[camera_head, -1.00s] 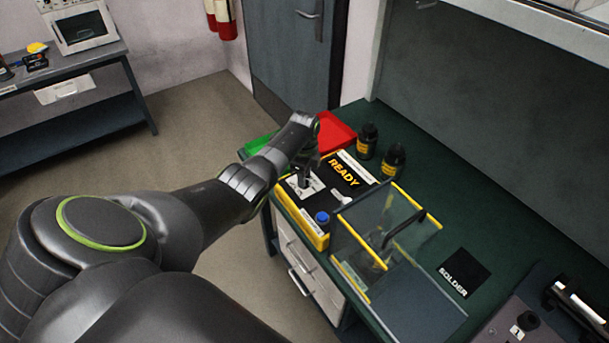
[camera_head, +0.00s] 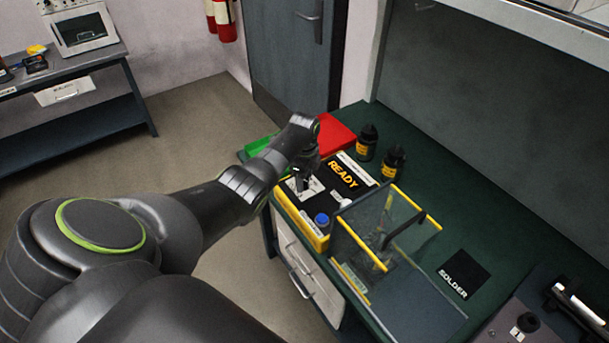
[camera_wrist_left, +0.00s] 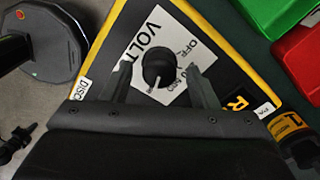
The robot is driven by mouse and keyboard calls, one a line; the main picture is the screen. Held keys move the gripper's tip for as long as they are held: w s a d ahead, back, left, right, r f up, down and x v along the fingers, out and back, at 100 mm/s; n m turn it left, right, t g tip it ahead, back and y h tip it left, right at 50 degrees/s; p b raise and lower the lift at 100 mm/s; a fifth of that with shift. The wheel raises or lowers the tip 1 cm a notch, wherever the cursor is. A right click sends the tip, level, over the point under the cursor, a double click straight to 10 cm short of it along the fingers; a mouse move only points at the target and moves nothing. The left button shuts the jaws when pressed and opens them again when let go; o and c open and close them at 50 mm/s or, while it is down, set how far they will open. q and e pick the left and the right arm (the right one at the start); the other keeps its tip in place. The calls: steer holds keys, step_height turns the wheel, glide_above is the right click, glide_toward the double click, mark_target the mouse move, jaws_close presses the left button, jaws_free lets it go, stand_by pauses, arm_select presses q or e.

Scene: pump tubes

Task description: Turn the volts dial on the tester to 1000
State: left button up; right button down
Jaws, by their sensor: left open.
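The tester (camera_head: 318,236) is a yellow and black box on the green bench, and its display (camera_head: 343,174) reads READY. In the left wrist view, its black volts dial (camera_wrist_left: 158,66) sits on a white plate (camera_wrist_left: 150,38) marked VOLT and OFF. A pale pointer mark on the dial points toward the bottom of that view, slightly left. Other plate numbers are partly hidden. My left gripper (camera_head: 302,184) is over the plate. It is open, with one finger on each side of the dial (camera_wrist_left: 161,88), and gaps show. My right gripper is not in view.
A clear guard box with yellow edges (camera_head: 362,240) stands beside the tester, near its blue button (camera_head: 322,219). Red (camera_head: 336,135) and green (camera_head: 257,148) trays and two dark bottles (camera_head: 367,142) (camera_head: 393,162) are behind.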

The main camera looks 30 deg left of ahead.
arm_select(q)
steer(key=shift+r, duration=0.1)
step_height(320, 180, up, 17)
steer(key=b, duration=0.1)
steer(key=shift+r+b, duration=0.15)
steer(key=shift+b, duration=0.25)
stand_by(0.4)
